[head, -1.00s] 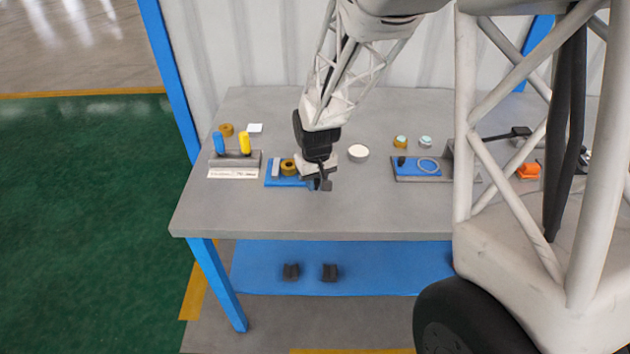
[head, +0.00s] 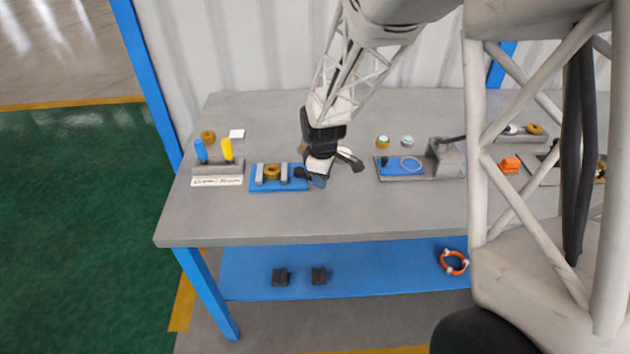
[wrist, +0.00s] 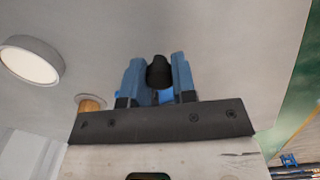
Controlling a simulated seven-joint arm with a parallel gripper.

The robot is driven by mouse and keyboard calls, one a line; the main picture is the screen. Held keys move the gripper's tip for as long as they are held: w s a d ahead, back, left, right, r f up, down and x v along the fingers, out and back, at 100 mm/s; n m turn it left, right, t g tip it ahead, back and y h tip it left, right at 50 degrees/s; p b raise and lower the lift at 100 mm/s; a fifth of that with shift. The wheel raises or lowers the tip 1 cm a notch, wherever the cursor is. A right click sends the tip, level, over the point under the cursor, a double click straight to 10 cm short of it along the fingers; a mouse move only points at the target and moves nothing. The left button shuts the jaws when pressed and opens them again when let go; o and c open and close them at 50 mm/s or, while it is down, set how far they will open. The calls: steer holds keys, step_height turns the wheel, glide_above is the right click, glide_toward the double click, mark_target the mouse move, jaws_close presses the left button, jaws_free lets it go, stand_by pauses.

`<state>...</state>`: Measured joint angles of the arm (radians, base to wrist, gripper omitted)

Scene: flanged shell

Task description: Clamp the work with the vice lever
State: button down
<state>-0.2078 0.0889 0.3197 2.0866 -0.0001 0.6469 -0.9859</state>
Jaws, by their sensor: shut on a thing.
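The vice (head: 258,187) has a blue base and two upright grey jaws, and sits near the front left of the bench. A brass ring, the work (head: 271,172), stands between the jaws. My gripper (head: 318,181) is at the right end of the vice. In the wrist view its two blue fingers (wrist: 158,82) are closed on the dark knob of the vice lever (wrist: 159,71). In the head view my gripper hides most of the lever, and I cannot tell its angle. Whether the jaws touch the ring is too small to tell.
A grey holder (head: 230,166) with blue and yellow handles stands left of the vice. A grey fixture with a blue plate (head: 398,167) stands to the right. A white disc (wrist: 32,60) lies nearby in the wrist view. The bench front is clear.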

steer(key=w+n, duration=0.1)
steer(key=w+d+n, duration=0.1)
steer(key=n, duration=0.1)
steer(key=shift+d, duration=0.25)
steer(key=shift+w+d+n, duration=0.25)
steer(key=shift+w+n, duration=0.5)
steer(key=shift+n, duration=0.55)
steer(key=c, duration=0.9)
jaws_free()
steer(key=shift+r, duration=3.95)
